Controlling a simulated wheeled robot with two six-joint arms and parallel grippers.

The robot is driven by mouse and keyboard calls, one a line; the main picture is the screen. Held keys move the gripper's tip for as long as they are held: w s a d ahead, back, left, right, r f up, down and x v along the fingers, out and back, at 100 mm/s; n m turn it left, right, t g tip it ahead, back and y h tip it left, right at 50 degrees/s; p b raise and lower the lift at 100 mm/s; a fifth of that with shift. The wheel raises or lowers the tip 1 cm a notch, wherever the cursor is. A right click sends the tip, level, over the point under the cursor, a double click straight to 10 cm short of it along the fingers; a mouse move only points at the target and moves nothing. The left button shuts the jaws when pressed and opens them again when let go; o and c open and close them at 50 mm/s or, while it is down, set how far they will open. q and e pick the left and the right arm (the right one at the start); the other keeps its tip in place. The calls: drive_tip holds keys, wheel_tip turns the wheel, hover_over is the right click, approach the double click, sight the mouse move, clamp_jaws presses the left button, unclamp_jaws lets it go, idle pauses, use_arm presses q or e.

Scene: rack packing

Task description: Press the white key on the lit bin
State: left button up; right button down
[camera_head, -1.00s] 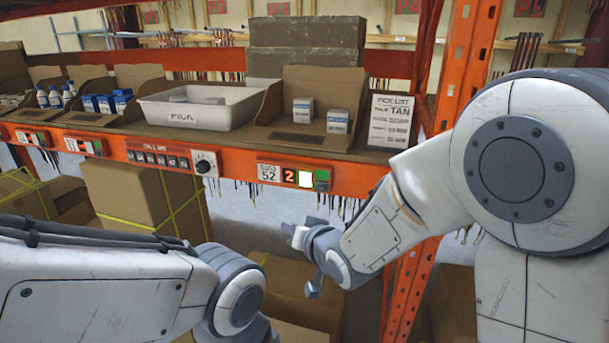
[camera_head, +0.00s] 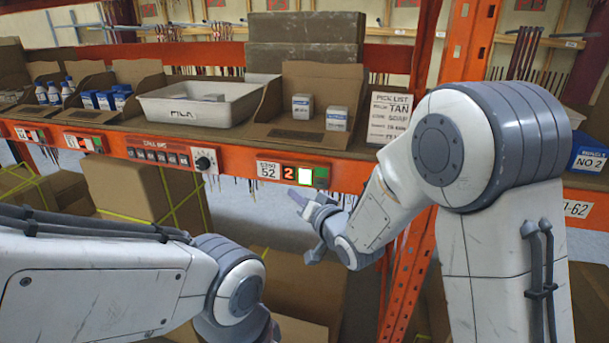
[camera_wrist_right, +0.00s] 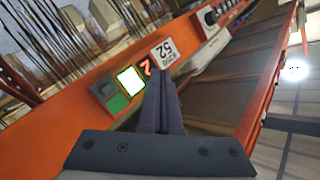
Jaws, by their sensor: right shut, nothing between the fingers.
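The lit bin is the open brown carton bin (camera_head: 330,88) holding two small white-and-blue boxes. Below it on the orange beam is the label 52 (camera_head: 268,170), a red lit "2" (camera_head: 289,173), a bright white key (camera_head: 305,176) and a green key (camera_head: 321,178). My right gripper (camera_head: 302,195) is shut and empty just below the white key in the head view. In the right wrist view its closed fingertips (camera_wrist_right: 161,72) lie beside the white key (camera_wrist_right: 131,80), toward the label; whether they touch the panel I cannot tell. My left gripper is out of view.
A white tray (camera_head: 150,112), bins of bottles and blue boxes, and a pick list card (camera_head: 389,118) stand on the shelf. A black dial (camera_head: 203,162) is left on the beam. An orange upright (camera_head: 466,45) rises at right. Cartons (camera_head: 130,190) lie below.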

sight(299, 176)
drive_tip(key=shift+w+d+p, duration=0.15)
drive_tip(key=shift+w+d, duration=0.15)
drive_tip(key=shift+w, duration=0.65)
drive_tip(key=shift+w+d+p, duration=0.1)
drive_tip(key=shift+w+d, duration=0.2)
drive_tip(key=shift+w, duration=0.6)
drive_tip(key=shift+w+d+p, duration=0.15)
drive_tip(key=shift+w+d, duration=0.15)
drive_tip(key=shift+w, duration=0.65)
drive_tip(key=shift+w, duration=0.1)
drive_tip(key=shift+w+d, duration=0.15)
drive_tip(key=shift+w, duration=0.15)
drive_tip(key=shift+w+d, duration=0.15)
drive_tip(key=shift+w, duration=0.25)
idle(0.4)
drive_tip(key=shift+s, duration=0.15)
drive_tip(key=shift+s+a+b, duration=0.3)
drive_tip(key=shift+s+b, duration=0.15)
drive_tip(key=shift+s, duration=0.2)
